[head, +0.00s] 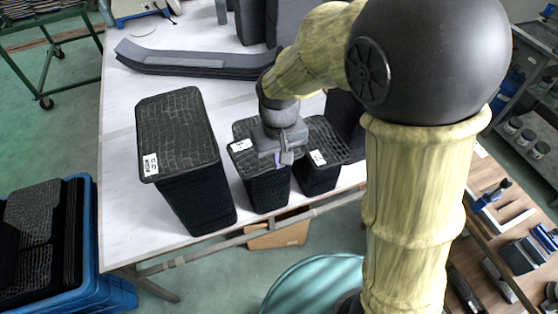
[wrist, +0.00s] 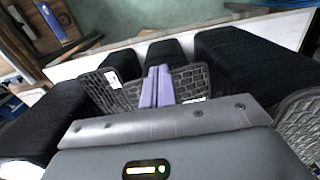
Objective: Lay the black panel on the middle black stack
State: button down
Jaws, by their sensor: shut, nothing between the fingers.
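The middle black stack (head: 266,188) stands at the table's front edge, its top panel (head: 243,141) black, grid-textured and bearing a white label. A panel with a white label also shows at the right of the fingers in the wrist view (wrist: 215,78). My gripper (head: 287,156) is over this stack's top, partly hiding it. Its purple fingers (wrist: 156,88) are together, with nothing between them. I cannot tell whether they touch the panel. No separate loose black panel can be singled out.
A taller black stack (head: 180,130) stands at the left, and a shorter labelled one (head: 325,145) close at the right. Curved dark strips (head: 190,62) lie behind on the white table (head: 122,108). A blue crate (head: 95,285) with black panels is at lower left.

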jog(key=shift+d, duration=0.1)
jog(key=s+d+f+m+t+b, duration=0.1)
jog(key=s+d+m, duration=0.1)
jog(key=d, duration=0.7)
jog(key=s+d+f+m+t+b, duration=0.1)
jog(key=s+d+m, duration=0.1)
jog(key=d, duration=0.8)
jog(key=shift+d+f+m+t, duration=0.15)
jog(key=shift+m+t, duration=0.15)
jog(key=shift+m, duration=0.4)
jog(key=shift+w, duration=0.1)
